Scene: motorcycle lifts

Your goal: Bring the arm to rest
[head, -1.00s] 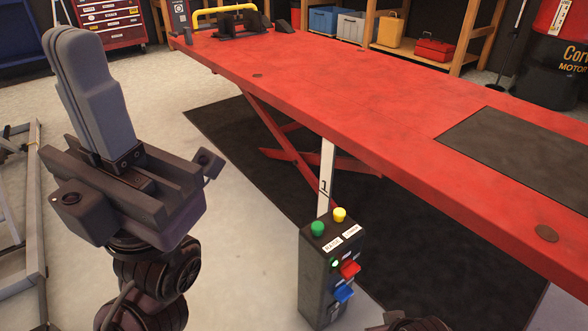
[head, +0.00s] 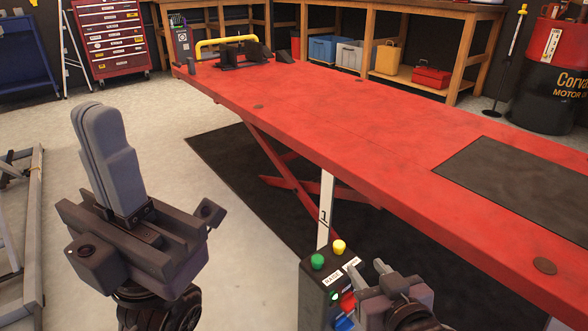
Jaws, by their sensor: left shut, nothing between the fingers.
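My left gripper (head: 100,118) is at the left of the head view, its grey fingers pointing up and pressed together with nothing between them. It is in the air over the pale floor, clear of the red lift. My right gripper (head: 367,270) is at the bottom, in front of the control box. Its two grey fingers stand apart, and I see nothing held between them. The black control box (head: 312,290) has a green and a yellow button on top. Its red and blue controls are partly hidden by my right gripper; I cannot tell whether they touch.
The red motorcycle lift (head: 330,130) crosses the view from back left to front right, above a black mat (head: 215,160). A metal frame (head: 30,235) stands at the left edge. A red tool cabinet (head: 108,40) and a drum (head: 550,90) stand behind.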

